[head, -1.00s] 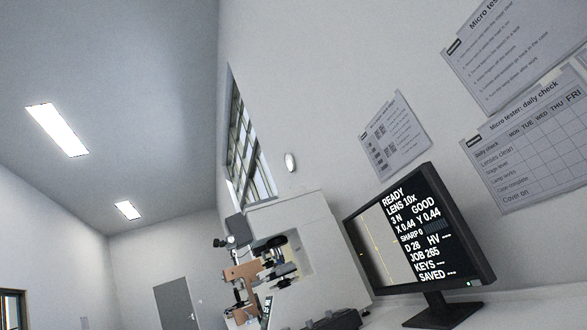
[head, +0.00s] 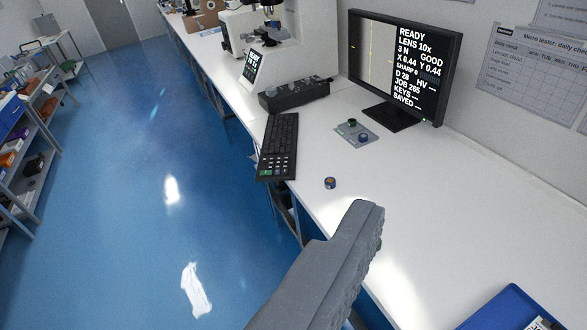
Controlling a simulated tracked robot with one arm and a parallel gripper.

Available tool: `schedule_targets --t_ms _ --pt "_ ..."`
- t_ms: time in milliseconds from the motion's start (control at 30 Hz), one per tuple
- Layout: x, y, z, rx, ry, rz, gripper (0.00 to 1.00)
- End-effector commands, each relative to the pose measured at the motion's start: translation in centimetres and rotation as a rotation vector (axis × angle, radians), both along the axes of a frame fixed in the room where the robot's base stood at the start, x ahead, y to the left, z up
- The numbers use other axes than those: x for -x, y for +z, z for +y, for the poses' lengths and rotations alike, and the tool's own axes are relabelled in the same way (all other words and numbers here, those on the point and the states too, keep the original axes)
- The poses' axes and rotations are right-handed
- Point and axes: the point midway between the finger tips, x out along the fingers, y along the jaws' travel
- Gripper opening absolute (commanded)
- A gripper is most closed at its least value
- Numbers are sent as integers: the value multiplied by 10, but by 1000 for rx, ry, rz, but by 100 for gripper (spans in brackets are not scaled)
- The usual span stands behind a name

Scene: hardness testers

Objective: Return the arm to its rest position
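My gripper (head: 367,222) is the grey shape at the lower middle of the head view, over the front edge of the white bench (head: 450,190). Its fingers show from the side as one mass, so I cannot tell whether they are open or shut.
A black keyboard (head: 279,145), control box (head: 294,92), grey pad with knobs (head: 356,133) and monitor (head: 405,65) stand on the bench. A blue tray (head: 500,309) is at lower right.

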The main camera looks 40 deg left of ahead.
Motion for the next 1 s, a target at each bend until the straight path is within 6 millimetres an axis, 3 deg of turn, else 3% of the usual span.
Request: schedule_targets --t_ms 300,600,1000 --pt "0 2 -1 1 -2 1 98" --pt "0 29 -1 0 -2 1 98" --pt "0 29 -1 0 -2 1 98"
